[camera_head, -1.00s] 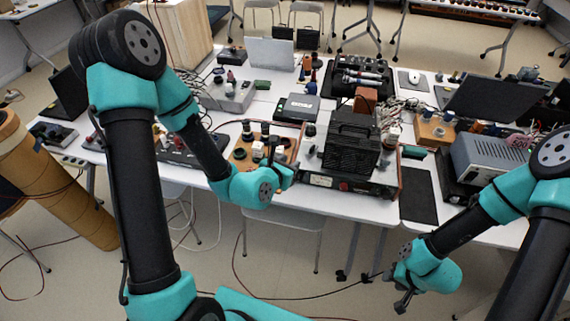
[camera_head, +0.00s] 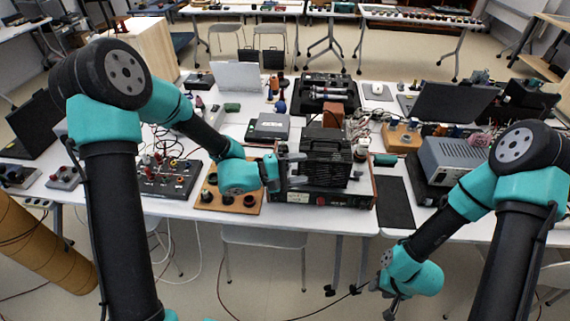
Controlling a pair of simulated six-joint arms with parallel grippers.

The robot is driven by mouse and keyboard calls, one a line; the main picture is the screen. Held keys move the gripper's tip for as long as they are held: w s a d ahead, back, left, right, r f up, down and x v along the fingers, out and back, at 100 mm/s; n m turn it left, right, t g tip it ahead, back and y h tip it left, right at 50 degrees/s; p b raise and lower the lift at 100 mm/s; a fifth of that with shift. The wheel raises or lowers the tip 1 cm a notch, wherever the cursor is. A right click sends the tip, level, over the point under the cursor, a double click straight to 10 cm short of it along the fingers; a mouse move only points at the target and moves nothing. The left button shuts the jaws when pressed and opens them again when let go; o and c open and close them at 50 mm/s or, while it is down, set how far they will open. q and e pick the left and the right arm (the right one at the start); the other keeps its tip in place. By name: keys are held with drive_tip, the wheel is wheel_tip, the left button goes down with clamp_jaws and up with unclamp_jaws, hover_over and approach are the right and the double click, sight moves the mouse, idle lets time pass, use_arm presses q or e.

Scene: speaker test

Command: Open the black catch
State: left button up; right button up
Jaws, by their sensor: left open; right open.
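A black ribbed box (camera_head: 327,163) stands on a brown-framed unit (camera_head: 322,199) with a dark front panel, near the front edge of the table. I cannot make out the black catch; it is too small or hidden behind my gripper. My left gripper (camera_head: 296,172) is open at the left side of the black box, its fingers pointing right towards it. I cannot tell whether they touch. My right gripper (camera_head: 393,302) is open and empty, low in front of the table and below its top.
A wooden board with round parts (camera_head: 228,198) lies left of the unit, beside a black panel with knobs (camera_head: 167,178). A dark mat (camera_head: 396,203) and a grey instrument (camera_head: 448,160) are on the right. A small black case (camera_head: 268,127) lies behind.

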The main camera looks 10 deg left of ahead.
use_arm(q)
drive_tip(key=w+a+r+m+g+y, duration=0.1)
drive_tip(key=w+a+m+g+y, duration=0.3)
drive_tip(key=m, duration=1)
drive_tip(key=w+a+r+m+g+y, duration=0.2)
drive_tip(key=w+a+m+g+y, duration=0.2)
drive_tip(key=w+a+m+y, duration=0.4)
drive_tip(key=w+a+m, duration=0.1)
drive_tip(key=w+m, duration=0.2)
drive_tip(key=m, duration=0.4)
drive_tip(key=shift+w+a+m, duration=0.15)
drive_tip(key=shift+w+m, duration=0.1)
drive_tip(key=shift+m, duration=0.05)
drive_tip(key=shift+f, duration=0.15)
drive_tip(key=x, duration=1.7)
drive_tip(key=shift+f, duration=0.15)
drive_tip(key=shift+c, duration=0.4)
